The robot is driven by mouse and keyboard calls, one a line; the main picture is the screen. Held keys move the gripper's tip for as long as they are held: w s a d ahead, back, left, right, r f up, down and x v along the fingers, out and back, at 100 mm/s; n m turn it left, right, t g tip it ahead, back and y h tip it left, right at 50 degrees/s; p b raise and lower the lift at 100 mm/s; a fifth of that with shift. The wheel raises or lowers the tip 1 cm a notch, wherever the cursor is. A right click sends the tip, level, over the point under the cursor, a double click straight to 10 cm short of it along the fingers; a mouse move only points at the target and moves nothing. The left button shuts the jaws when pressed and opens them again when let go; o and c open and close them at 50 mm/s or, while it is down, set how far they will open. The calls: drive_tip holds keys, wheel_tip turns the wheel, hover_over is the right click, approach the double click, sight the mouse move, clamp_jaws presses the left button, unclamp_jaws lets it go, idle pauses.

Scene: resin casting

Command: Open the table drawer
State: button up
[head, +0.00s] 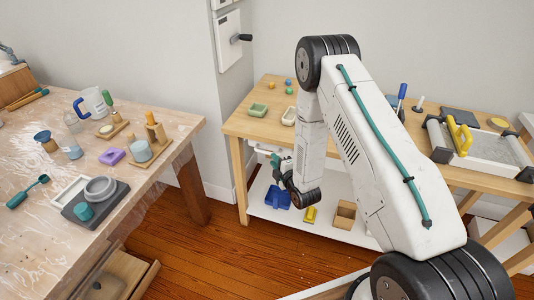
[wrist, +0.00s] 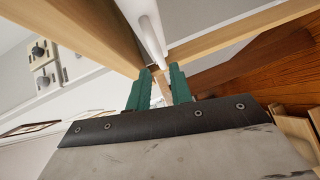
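The right-hand wooden table (head: 238,125) stands against the wall, with my arm reaching down in front of it. My gripper (head: 277,160) is just below its front edge, partly hidden by my wrist. In the wrist view, the two green fingers (wrist: 162,70) stand apart with a visible gap. A white rod (wrist: 150,28) runs down towards the gap between the fingertips; I cannot tell whether they touch it. A white part (head: 262,149) shows under the table edge near my gripper. I cannot make out a drawer front on this table.
At the lower left, a wooden box-like drawer (head: 143,283) sticks out beneath the cluttered left table (head: 170,112). A blue bin (head: 277,197) and a wooden box (head: 345,215) sit on the right table's white lower shelf (head: 315,226). Bare floor (head: 215,255) lies between the tables.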

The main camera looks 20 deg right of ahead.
sight(267, 153)
drive_tip(key=x, duration=0.7)
drive_tip(key=shift+w, duration=0.15)
drive_tip(key=shift+c, duration=0.3)
clamp_jaws()
